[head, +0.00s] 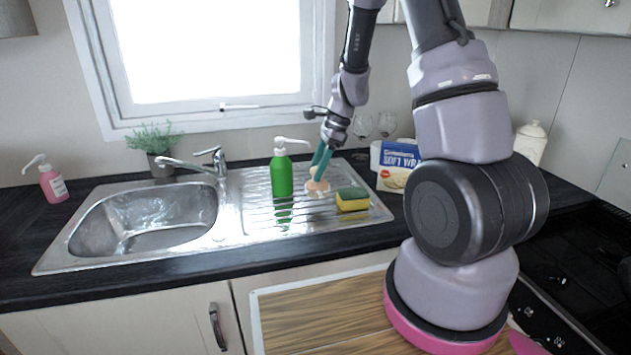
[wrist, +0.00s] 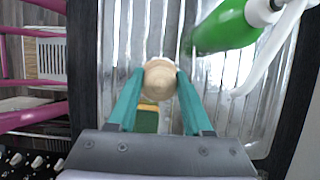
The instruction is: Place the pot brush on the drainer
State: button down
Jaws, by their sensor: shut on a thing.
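The pot brush (head: 316,185) has a round pale wooden top and a wider pinkish bristle end, and stands at the drainer's surface. It also shows from above in the wrist view (wrist: 160,78). My gripper (head: 320,165) points down with its teal fingers shut on the brush's top; in the wrist view the fingers (wrist: 160,88) press it from both sides. The drainer (head: 258,215) is the ribbed steel area right of the sink bowl. The brush is over it, and its underside looks at or very near the ribs; exact contact is hard to tell.
A green soap bottle (head: 281,177) stands left of the brush on the drainer. A yellow-green sponge (head: 352,200) lies just right of it. The drainer's front left is clear.

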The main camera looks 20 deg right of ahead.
jog(key=shift+f, duration=1.9)
jog(key=shift+c, duration=1.6)
grip_release()
jog(key=shift+f, duration=0.1)
jog(key=v, duration=1.2)
notch_tip(320, 180, up, 15)
jog(key=n+t, duration=0.3)
jog(key=n, duration=0.4)
send_over(317, 184)
jog(key=s+d, duration=0.4)
jog(key=s, duration=0.3)
jog(key=s+r+n+t+h, duration=0.2)
jog(key=s+r+n+t, duration=0.2)
jog(key=s+r+n, duration=0.3)
jog(key=s, duration=0.5)
jog(key=shift+s+h, duration=0.3)
